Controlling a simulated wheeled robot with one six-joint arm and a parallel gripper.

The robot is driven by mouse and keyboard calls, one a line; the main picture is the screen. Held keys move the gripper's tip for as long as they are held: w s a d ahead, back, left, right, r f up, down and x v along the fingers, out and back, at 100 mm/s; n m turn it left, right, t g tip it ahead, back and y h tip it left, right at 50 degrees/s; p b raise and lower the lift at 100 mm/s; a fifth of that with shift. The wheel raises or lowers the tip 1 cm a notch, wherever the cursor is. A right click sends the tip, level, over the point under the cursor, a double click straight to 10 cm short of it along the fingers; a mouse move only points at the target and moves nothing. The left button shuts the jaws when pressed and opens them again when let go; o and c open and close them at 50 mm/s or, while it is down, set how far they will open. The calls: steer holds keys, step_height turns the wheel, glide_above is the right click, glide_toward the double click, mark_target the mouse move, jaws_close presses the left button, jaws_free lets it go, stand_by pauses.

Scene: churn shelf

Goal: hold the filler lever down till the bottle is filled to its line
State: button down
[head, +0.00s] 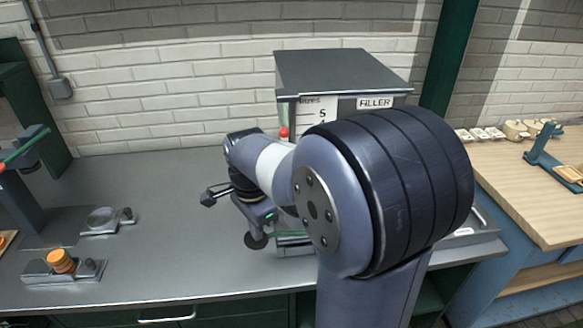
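The filler (335,72) is a dark grey box labelled FILLER, standing on the grey bench against the brick wall. A white scale with a figure 5 shows on its front, partly covered by my arm. A small red part (284,133) shows at the filler's left front edge; I cannot tell whether it is the lever's knob. My gripper (257,238) is low in front of the filler's left side, mostly hidden by my own wrist and arm. Its fingers do not show clearly. The bottle, its fill line and most of the filler's front are hidden behind my arm.
At the left, a grey fixture (62,270) holds an orange ridged piece (61,260). A smaller grey fixture (104,220) sits behind it. A dark stand (25,185) is at the far left. A wooden table (530,180) with small items is at the right.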

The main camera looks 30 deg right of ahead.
mark_target(255, 245)
steer(key=shift+f, duration=0.3)
steer(key=shift+a+f+b, duration=0.15)
steer(key=shift+f+b, duration=0.3)
steer(key=shift+f, duration=0.35)
steer(key=shift+a+f+b, duration=0.1)
steer(key=shift+f+b, duration=0.4)
steer(key=shift+f, duration=0.35)
steer(key=shift+f+b, duration=0.5)
steer(key=shift+f, duration=0.25)
